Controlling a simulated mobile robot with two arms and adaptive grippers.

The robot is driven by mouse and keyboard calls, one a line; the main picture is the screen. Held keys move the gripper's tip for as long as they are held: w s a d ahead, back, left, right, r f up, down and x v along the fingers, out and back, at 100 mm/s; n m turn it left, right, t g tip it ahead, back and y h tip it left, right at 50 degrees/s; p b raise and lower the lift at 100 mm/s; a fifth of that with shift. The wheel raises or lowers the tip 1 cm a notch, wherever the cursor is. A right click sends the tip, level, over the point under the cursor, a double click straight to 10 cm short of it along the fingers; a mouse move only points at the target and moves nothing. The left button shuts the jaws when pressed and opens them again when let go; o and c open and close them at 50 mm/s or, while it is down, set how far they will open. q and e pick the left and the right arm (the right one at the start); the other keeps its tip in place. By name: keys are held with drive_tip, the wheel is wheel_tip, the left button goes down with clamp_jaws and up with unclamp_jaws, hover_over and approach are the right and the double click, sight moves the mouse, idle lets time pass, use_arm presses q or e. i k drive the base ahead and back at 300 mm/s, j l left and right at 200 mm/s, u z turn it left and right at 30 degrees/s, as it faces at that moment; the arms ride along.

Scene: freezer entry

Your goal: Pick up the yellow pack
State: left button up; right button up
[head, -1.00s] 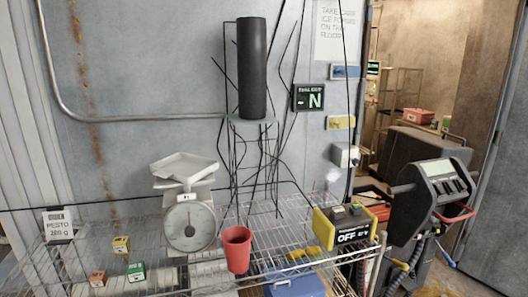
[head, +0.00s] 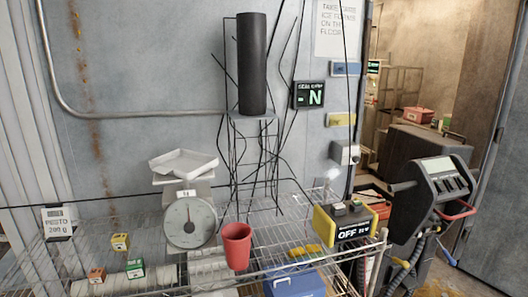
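The yellow pack (head: 120,242) is a small box on the left part of the wire shelf in the head view. It stands behind an orange pack (head: 96,275) and a green pack (head: 136,268), apart from both. Its front face has a small printed label. Neither of my grippers shows in this view, so nothing is seen touching the pack.
A dial scale (head: 190,222) and a red cup (head: 237,247) stand right of the packs. A PESTO sign (head: 57,223) is at the left. Further right are a blue box (head: 295,284) and a yellow-ended OFF unit (head: 346,222). Wire shelf (head: 160,252) around the yellow pack is bare.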

sight(120, 242)
drive_tip(key=u, duration=1.4)
drive_tip(key=i+z, duration=0.2)
drive_tip(key=z, duration=0.15)
